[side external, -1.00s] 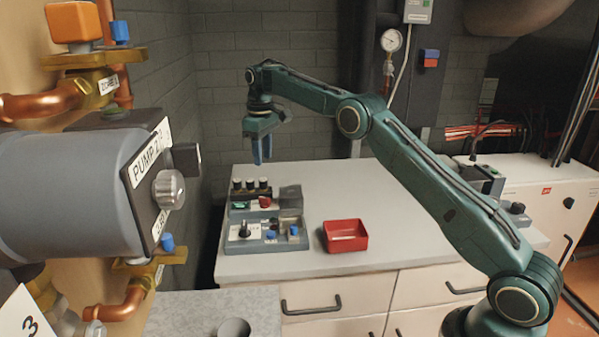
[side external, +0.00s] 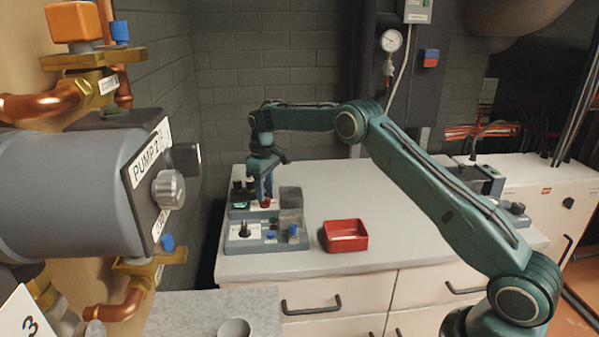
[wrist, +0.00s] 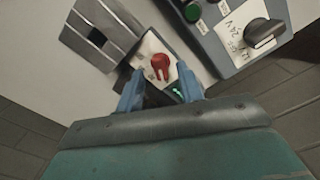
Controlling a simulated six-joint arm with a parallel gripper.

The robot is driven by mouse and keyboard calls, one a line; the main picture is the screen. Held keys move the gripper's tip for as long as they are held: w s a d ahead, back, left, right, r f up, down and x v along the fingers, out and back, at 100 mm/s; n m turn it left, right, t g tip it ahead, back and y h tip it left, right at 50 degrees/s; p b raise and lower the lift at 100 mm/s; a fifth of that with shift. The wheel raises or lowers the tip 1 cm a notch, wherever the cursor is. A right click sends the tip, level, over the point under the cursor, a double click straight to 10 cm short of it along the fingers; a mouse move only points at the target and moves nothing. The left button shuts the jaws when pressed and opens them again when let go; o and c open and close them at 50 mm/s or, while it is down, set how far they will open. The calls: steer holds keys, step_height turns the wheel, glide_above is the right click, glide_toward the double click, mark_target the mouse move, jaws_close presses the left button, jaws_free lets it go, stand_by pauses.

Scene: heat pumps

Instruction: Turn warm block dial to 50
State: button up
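The warm block (side external: 290,198) is a grey unit at the back of the bench devices, with a dark slot in its block in the wrist view (wrist: 97,38). Its red dial (wrist: 160,62) sits on a pale plate near a small green display (wrist: 178,91). The dial's reading is too small to tell. My gripper (side external: 264,190) points down over the red dial. In the wrist view its blue fingers (wrist: 159,80) are apart, with the dial in the gap between and slightly beyond them. I cannot tell whether either finger touches the dial.
A red tray (side external: 345,235) sits to the right.

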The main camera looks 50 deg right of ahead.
mark_target(265, 202)
steer(key=shift+f, duration=1.2)
jaws_close()
